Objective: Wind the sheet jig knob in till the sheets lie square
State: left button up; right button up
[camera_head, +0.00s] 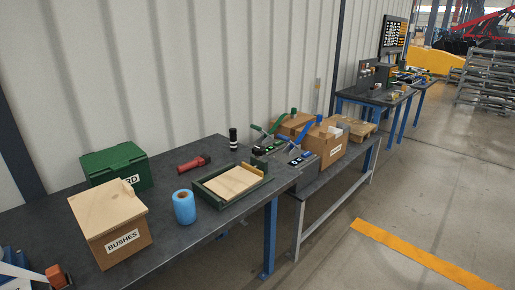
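The sheet jig (209,199) is a low dark green tray on the near grey table, right of the middle. Pale tan sheets (232,183) lie in it, and a yellow bar (251,171) runs along their right side. A small dark green block (260,163) stands at the jig's far right corner. I cannot make out the knob clearly or tell whether the sheets are square.
Left of the jig stand a blue roll (184,207), a "BUSHES" box (120,243) and a green box (117,167). Behind lie a red tool (194,163) and a black-and-white cylinder (233,138). A bench with cardboard boxes (327,146) adjoins right. Floor (320,255) is clear in front.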

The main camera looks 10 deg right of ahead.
aim_at(259, 150)
jog(key=z, duration=0.4)
jog(key=i+l+z, duration=0.2)
jog(key=z, duration=0.2)
jog(key=i+z, duration=0.4)
